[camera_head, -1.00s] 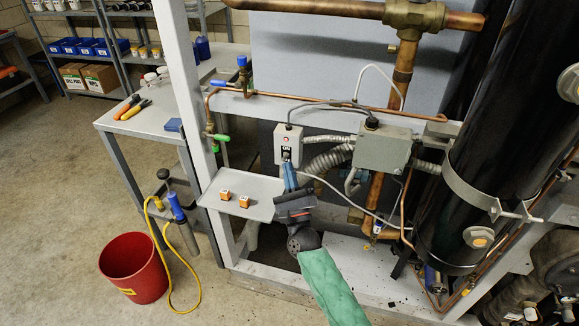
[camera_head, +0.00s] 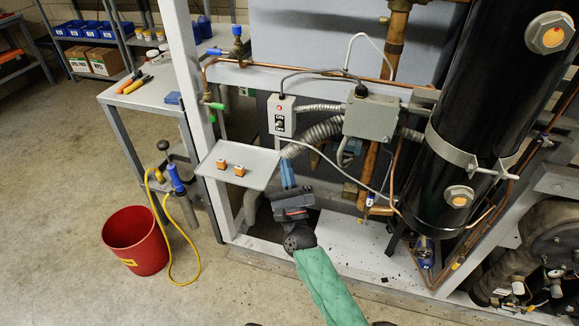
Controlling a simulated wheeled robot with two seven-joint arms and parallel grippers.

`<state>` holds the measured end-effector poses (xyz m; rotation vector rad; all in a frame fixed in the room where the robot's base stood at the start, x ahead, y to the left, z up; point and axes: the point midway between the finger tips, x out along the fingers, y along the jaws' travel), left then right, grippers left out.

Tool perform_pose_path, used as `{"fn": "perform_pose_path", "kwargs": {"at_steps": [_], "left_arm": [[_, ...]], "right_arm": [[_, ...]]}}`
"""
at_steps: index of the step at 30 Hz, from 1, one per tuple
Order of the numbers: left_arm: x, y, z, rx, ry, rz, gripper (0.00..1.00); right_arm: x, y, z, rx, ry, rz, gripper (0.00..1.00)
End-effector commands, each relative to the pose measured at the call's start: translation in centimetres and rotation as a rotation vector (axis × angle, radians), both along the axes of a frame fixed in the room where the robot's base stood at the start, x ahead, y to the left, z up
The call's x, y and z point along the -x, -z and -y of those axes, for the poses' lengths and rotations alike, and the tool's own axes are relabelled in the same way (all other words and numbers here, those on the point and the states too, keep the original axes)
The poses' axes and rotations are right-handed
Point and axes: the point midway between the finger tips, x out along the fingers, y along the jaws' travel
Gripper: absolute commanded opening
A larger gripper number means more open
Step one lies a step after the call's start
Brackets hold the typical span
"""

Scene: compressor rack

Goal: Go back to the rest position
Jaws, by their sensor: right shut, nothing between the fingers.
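My right gripper (camera_head: 288,174) is shut and empty, at the end of my green-sleeved right arm, which comes up from the bottom of the view. Its blue fingers point up, below the grey switch box (camera_head: 281,116) and apart from it. The gripper is just right of a small grey tray (camera_head: 240,163) that bears two small orange blocks (camera_head: 230,167). My left gripper does not show.
A black cylinder (camera_head: 470,90) and copper pipes (camera_head: 369,175) stand to the right. A conduit (camera_head: 318,134) runs to a grey junction box (camera_head: 371,117). A white post (camera_head: 184,70) rises at the left. A red bucket (camera_head: 134,241) stands on open floor.

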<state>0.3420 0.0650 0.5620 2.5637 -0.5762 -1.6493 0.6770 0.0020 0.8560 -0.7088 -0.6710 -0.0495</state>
Motion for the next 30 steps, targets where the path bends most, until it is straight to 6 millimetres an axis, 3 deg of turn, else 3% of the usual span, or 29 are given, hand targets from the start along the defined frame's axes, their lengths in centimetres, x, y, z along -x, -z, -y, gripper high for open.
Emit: {"fn": "perform_pose_path", "kwargs": {"at_steps": [6,23,30], "left_arm": [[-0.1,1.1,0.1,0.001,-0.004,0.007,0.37],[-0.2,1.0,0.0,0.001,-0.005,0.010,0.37],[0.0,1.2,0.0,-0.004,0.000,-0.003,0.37]], "right_arm": [[0.2,0.3,-0.2,-0.001,-0.001,0.000,0.00],[0.3,0.3,-0.2,0.010,0.008,0.002,0.00],[0.0,1.1,-1.3,0.183,0.060,-0.006,0.00]]}}
